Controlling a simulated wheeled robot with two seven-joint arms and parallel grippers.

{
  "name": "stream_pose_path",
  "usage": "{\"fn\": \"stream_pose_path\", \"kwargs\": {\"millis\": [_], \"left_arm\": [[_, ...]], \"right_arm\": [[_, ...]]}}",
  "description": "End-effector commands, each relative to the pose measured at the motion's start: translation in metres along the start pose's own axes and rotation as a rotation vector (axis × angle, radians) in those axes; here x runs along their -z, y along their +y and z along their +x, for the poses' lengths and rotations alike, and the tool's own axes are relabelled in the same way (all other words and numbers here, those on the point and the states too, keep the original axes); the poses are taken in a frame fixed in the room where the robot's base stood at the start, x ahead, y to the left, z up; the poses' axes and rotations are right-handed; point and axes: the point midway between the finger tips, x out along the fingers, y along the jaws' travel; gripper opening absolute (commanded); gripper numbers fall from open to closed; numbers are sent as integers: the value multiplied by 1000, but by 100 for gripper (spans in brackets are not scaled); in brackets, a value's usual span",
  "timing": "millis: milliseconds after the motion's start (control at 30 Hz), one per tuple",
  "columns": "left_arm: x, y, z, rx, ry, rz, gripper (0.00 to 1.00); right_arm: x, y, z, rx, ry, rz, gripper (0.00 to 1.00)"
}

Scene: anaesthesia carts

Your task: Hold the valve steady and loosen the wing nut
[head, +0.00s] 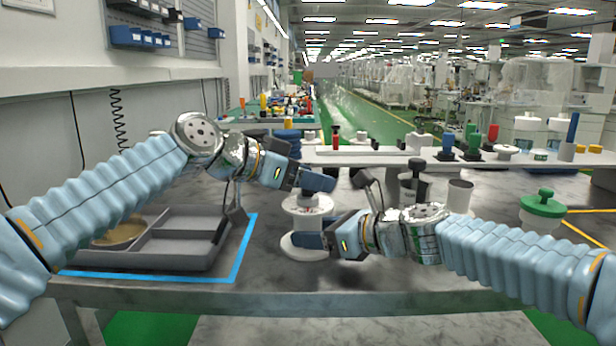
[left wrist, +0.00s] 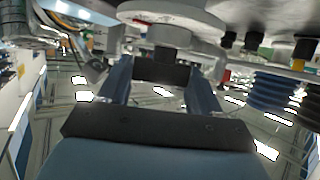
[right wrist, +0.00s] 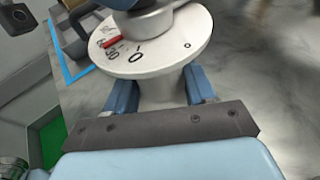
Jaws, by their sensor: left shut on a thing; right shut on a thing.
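The white valve (head: 305,204) stands upright on the bench, with a round dial above a narrower neck and a wide base. In the right wrist view its dial (right wrist: 170,50) shows printed numbers and a red mark. My right gripper (head: 312,240) is shut on the white neck (right wrist: 160,95) below the dial, one finger on each side. My left gripper (head: 318,181) is above the dial. In the left wrist view its fingers close on the dark wing nut (left wrist: 163,73), under the valve's white hub in that picture. In the head view the fingers hide the nut.
A grey divided tray (head: 178,254) lies at the left inside blue tape. A raised white shelf (head: 380,156) with several coloured fittings runs along the back. A green-lidded jar (head: 543,204) stands at the right, and a white cup (head: 460,195) stands behind my right arm.

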Motion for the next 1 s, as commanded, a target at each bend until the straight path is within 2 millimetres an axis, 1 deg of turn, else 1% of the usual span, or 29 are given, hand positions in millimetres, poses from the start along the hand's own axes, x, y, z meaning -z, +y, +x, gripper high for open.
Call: {"fn": "stream_pose_path", "kwargs": {"millis": [67,300,500,767,1000], "left_arm": [[0,3,0,54,-2,-18,33],[0,3,0,226,-3,-89,33],[0,2,1,338,-3,-136,33],[-1,1,1,422,-4,-174,33],[-1,1,0,442,-1,-185,33]], "right_arm": [[1,0,0,0,1,0,37],[1,0,0,0,1,0,37],[1,0,0,0,1,0,37],[1,0,0,1,1,1,37],[0,0,0,1,0,1,37]]}}
